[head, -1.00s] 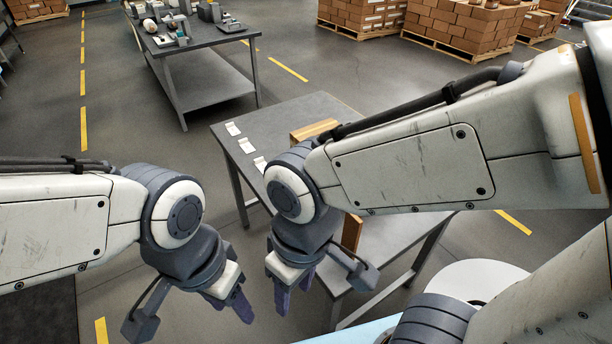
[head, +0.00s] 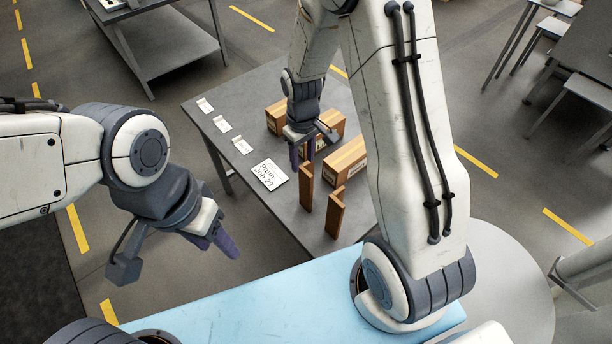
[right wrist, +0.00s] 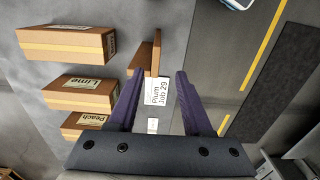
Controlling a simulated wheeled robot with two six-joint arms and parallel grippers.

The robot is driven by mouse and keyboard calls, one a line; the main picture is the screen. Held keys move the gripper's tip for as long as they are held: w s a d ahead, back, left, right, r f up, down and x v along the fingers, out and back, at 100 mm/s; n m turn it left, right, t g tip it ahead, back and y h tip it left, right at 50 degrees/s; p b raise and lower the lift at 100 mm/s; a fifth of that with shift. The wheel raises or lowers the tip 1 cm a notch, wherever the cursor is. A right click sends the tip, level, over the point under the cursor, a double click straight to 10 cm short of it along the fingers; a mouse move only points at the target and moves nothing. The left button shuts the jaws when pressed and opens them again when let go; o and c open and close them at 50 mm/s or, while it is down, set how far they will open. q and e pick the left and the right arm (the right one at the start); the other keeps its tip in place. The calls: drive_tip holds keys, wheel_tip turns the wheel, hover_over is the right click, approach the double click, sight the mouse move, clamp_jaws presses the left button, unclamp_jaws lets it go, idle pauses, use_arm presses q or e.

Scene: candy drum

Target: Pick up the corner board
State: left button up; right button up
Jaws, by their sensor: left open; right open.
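Brown upright board pieces stand on the grey table. In the head view, one piece (head: 306,188) is behind and left of a nearer piece (head: 336,212). In the right wrist view they show as an angled corner board (right wrist: 156,53); I cannot tell if the pieces are joined. My right gripper (head: 301,155) is open and empty above the table, just behind the boards. In its wrist view, the fingers (right wrist: 152,95) point toward the board, apart from it. My left gripper (head: 222,240) is open and empty, left of the table.
Cardboard boxes stand on the table (head: 222,105), including the Lime box (right wrist: 80,92) and the Peach box (right wrist: 85,121). A larger box (head: 345,160) is right of the boards. A Plum Job 29 card (head: 269,176) lies left of them. Smaller cards line the left edge.

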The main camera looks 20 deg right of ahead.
sight(306, 171)
drive_tip(key=f, duration=0.5)
drive_tip(key=shift+w+d+f+p, duration=0.1)
drive_tip(key=shift+d+f+p, duration=0.1)
drive_tip(key=shift+d+p, duration=0.2)
wheel_tip(306, 171, down, 4)
drive_tip(key=shift+f+p, duration=0.1)
drive_tip(key=shift+p, duration=0.8)
drive_tip(key=shift+f, duration=0.65)
clamp_jaws()
